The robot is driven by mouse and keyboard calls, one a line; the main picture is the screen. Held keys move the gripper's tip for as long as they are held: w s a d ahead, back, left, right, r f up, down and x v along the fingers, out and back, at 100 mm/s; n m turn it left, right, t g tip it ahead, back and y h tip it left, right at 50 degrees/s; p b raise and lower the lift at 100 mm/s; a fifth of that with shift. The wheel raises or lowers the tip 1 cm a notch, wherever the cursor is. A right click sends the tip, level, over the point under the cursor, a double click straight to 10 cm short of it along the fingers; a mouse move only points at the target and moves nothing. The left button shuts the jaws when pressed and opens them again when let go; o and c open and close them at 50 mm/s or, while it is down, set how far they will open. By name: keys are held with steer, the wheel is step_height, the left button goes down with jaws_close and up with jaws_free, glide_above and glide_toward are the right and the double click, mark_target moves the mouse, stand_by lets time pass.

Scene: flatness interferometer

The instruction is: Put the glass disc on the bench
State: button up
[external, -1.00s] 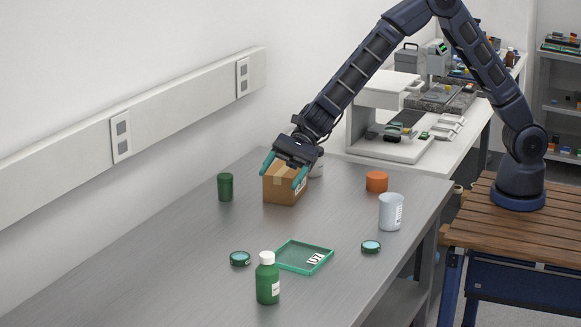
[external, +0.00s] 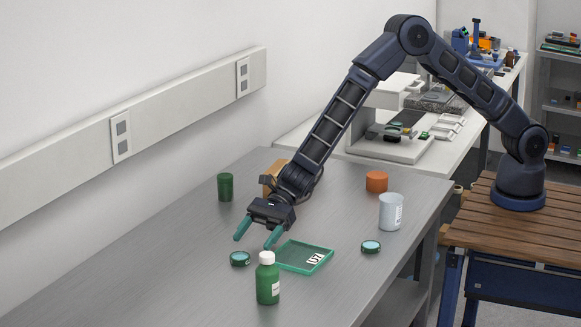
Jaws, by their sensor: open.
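Two small round pieces with dark green rims and pale blue glassy tops lie on the grey bench (external: 150,262). The left round piece (external: 239,259) is beside a green tray, and the right round piece (external: 370,247) is on the tray's other side. I cannot tell which one is the glass disc. My gripper (external: 253,242) is open and empty, its teal fingers pointing down toward the front. It appears just above and behind the left round piece, between it and the cardboard box. The height gap is hard to judge.
The green tray (external: 290,268) with a white label is near the gripper. A green bottle (external: 267,282) stands in front. A dark green jar (external: 225,187), cardboard box (external: 270,178), orange jar (external: 377,182) and white cup (external: 391,212) stand behind. The bench's front left is clear.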

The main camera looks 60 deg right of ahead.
mark_target(241, 255)
steer(key=shift+x, duration=2.65)
steer(key=shift+w, duration=0.15)
steer(key=c, duration=1.2)
steer(key=shift+o, duration=0.2)
